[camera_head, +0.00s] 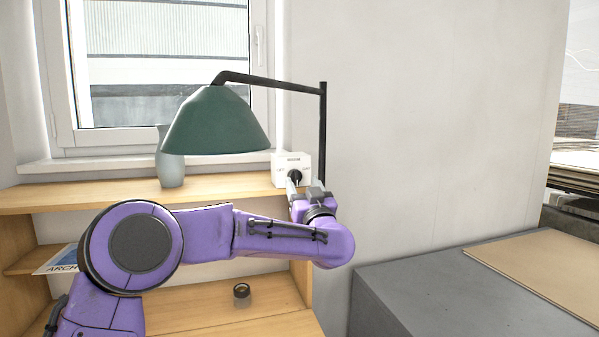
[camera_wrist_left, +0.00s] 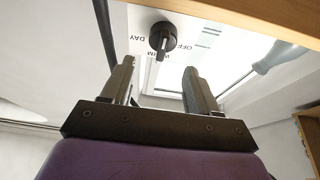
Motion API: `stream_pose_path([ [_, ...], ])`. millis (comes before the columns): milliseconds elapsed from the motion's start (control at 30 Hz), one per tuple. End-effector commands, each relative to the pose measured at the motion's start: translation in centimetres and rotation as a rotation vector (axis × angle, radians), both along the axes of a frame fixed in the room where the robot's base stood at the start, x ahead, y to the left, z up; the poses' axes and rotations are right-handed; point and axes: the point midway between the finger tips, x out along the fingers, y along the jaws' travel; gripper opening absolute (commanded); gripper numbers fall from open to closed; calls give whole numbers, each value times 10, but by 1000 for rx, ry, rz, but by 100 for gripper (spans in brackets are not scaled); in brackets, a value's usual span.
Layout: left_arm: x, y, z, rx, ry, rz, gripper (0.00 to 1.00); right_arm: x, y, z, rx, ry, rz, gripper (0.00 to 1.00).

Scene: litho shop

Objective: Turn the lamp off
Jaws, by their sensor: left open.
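The lamp has a dark green shade (camera_head: 215,122) hanging from a black bracket (camera_head: 323,130) above the wooden shelf. A white control box (camera_head: 303,161) with a black rotary knob (camera_head: 295,176) stands on the shelf below the bracket. In the left wrist view the knob (camera_wrist_left: 162,38) sits among printed labels including DAY and OFF. Its pointer faces the gripper, toward a partly hidden label, not OFF. My left gripper (camera_head: 303,186) is open and empty in front of the box. In its wrist view the two fingers (camera_wrist_left: 160,72) are apart, just short of the knob. My right gripper is not visible.
The wooden shelf (camera_head: 100,199) has its front edge close to my left gripper. A grey-blue vase (camera_head: 171,171) stands behind the shade. A small dark-rimmed jar (camera_head: 241,291) is on the lower shelf. A grey cabinet (camera_head: 420,290) is at right.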

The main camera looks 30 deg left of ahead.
Motion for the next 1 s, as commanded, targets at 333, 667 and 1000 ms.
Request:
stream_pose_path([
  [333, 29, 34, 19, 1, 1, -1, 60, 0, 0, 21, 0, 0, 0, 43],
  [667, 30, 35, 19, 2, 0, -1, 30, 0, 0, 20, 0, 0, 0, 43],
  [1000, 30, 35, 18, -10, -11, -1, 7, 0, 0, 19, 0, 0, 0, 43],
])
